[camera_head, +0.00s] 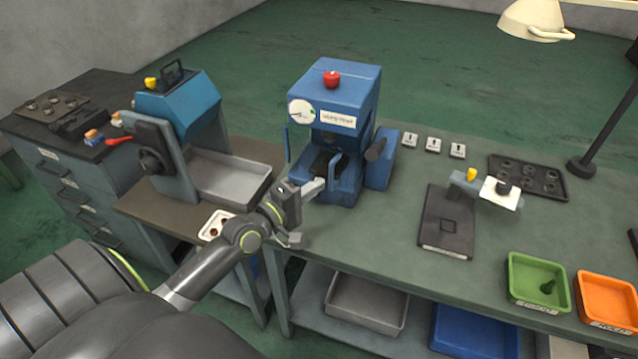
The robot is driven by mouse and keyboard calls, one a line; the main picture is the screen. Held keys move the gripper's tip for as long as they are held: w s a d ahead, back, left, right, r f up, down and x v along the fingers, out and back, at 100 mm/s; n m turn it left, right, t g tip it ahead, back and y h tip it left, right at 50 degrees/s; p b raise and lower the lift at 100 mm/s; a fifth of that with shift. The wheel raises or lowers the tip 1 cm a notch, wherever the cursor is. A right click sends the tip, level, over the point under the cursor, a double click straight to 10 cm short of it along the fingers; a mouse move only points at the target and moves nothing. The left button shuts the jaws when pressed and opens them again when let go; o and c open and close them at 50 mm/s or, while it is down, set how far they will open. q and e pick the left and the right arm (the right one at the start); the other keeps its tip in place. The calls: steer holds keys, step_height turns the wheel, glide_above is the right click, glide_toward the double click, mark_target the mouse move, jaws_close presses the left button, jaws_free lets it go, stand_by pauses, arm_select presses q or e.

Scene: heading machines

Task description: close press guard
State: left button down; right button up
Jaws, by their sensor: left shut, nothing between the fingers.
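The blue press (352,92) stands on the green bench, with a red button (332,78) on top and a round gauge (302,112) on its front. Its working opening shows dark inside, below the label. A thin blue upright piece (287,142) stands at the left of the opening; I cannot tell for sure whether it is the guard seen edge-on. My left gripper (308,198) is shut and empty, low in front of the press's left front corner. I cannot tell whether it touches the press. My right gripper is not in view.
A second blue machine (180,105) with a grey tray (235,182) stands to the left. A small white tray (216,224) lies near my left arm. To the right are a dark plate with a fixture (447,222), green (512,290) and orange (590,300) bins, and a lamp.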

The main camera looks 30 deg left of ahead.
mark_target(332, 178)
arm_select(q)
steer(key=shift+x, duration=0.9)
steer(key=x, duration=0.4)
steer(key=shift+w+d, duration=0.2)
steer(key=shift+d, duration=0.1)
steer(key=shift+s+r, duration=0.1)
steer(key=shift+r, duration=0.05)
